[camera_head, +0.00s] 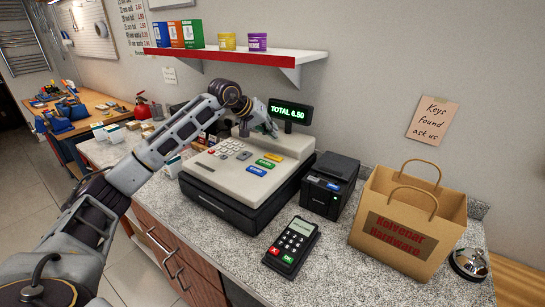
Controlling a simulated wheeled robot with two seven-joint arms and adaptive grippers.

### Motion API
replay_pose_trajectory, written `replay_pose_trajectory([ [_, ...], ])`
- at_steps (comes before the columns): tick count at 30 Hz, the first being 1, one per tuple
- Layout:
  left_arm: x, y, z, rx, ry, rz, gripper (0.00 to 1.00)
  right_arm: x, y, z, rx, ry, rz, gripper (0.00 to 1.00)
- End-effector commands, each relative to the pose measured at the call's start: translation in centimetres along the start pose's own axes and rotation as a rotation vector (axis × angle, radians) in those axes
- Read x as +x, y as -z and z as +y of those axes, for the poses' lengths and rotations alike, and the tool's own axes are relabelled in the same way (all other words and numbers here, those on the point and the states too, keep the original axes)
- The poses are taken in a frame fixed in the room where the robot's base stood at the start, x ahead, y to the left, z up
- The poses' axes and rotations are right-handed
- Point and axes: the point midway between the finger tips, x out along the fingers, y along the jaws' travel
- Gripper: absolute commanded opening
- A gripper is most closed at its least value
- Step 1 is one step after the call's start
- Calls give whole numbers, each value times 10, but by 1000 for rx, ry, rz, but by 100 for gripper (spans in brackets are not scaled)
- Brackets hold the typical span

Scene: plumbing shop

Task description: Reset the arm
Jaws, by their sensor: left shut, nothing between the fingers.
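My left arm (150,160) comes in from the left and reaches over the counter. My left gripper (268,128) is shut and empty, above the back of the cash register (243,205) and just left of its display (290,113), which reads "TOTAL 6.50". I cannot tell whether it touches the register. The register's drawer front looks closed. My right gripper is not in view.
On the granite counter (345,270) stand a card terminal (292,247), a black receipt printer (330,185), a paper bag (408,222) and a bell (468,263). A red-edged shelf (240,54) hangs above the register. Small boxes (115,132) stand at the left.

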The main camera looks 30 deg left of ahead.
Motion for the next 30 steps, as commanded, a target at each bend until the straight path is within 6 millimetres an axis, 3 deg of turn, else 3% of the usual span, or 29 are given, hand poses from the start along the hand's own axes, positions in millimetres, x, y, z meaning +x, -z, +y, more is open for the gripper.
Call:
replay_pose_trajectory([
  [14,-5,4,4,0,0,0,0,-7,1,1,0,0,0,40],
  [30,-43,31,31,0,0,0,0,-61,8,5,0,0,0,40],
])
